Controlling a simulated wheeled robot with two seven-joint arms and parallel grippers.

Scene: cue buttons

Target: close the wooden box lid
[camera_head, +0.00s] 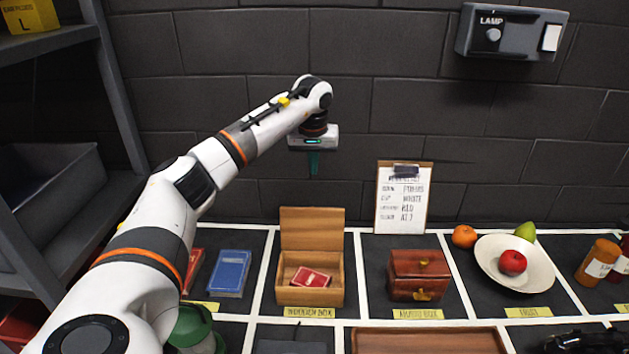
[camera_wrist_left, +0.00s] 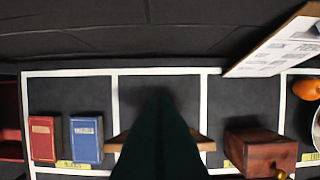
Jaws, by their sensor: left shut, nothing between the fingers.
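The wooden box (camera_head: 282,296) stands in a marked cell of the table, with its lid (camera_head: 312,228) open and standing upright at the back. A red item (camera_head: 311,277) lies inside it. My left gripper (camera_head: 314,172) is shut and empty, pointing down, above the lid and apart from it in the head view. In the left wrist view its dark fingers (camera_wrist_left: 160,108) cover most of the box; only a wooden edge (camera_wrist_left: 205,142) shows beside them. My right gripper is not in view.
A blue book (camera_head: 230,272) and a red book lie left of the box. A dark red chest (camera_head: 419,283) stands to its right. A clipboard (camera_head: 403,215) leans near the wall (camera_head: 420,100). A fruit plate (camera_head: 540,275) is further right, and a shelf (camera_head: 60,42) stands left.

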